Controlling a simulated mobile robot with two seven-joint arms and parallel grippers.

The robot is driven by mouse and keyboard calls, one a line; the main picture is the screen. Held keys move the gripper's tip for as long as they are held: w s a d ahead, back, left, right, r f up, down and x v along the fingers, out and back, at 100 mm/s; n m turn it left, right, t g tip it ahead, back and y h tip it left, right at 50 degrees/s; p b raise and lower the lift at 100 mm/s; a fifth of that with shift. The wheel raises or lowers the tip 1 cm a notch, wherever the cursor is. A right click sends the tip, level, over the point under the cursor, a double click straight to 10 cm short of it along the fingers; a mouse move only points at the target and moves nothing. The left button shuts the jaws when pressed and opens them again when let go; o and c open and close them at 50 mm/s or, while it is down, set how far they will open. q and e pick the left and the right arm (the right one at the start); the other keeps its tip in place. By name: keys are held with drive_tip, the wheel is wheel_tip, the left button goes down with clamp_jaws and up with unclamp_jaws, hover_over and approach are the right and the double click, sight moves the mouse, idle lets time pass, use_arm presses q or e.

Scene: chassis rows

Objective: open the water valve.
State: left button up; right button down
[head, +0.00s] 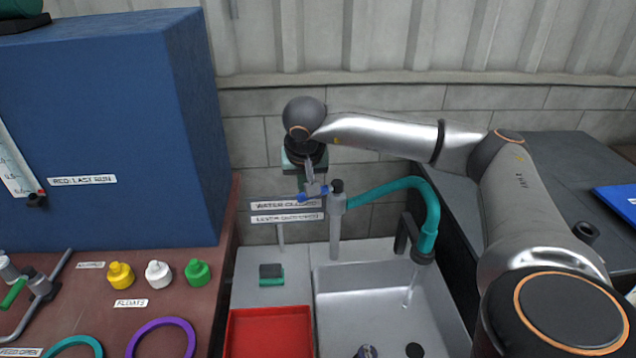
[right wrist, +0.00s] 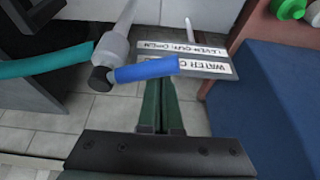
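The water valve is a grey upright pipe (head: 336,225) with a black cap and a short blue lever (head: 312,191). The lever points left, in front of the label plates (head: 287,217). A teal spout (head: 405,184) curves right from the pipe over the sink, and a thin clear stream shows below its end. My right gripper (head: 311,180) is at the lever. In the right wrist view its green fingers (right wrist: 160,104) are close together, their tips against or just behind the blue lever (right wrist: 147,70). Contact is unclear. My left gripper is out of view.
The sink (head: 375,300) lies below the spout, with a red tray (head: 268,330) to its left. A large blue box (head: 100,130) and a brown bench with coloured floats (head: 158,274) stand at left. A dark counter (head: 560,180) is at right.

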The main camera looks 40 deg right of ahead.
drive_tip(key=shift+s+a, duration=0.45)
drive_tip(key=shift+s, duration=0.25)
drive_tip(key=shift+s+a, duration=0.25)
drive_tip(key=shift+s, duration=0.5)
wheel_tip(320, 180, up, 7)
drive_tip(key=p, duration=0.5)
drive_tip(key=shift+s, duration=0.45)
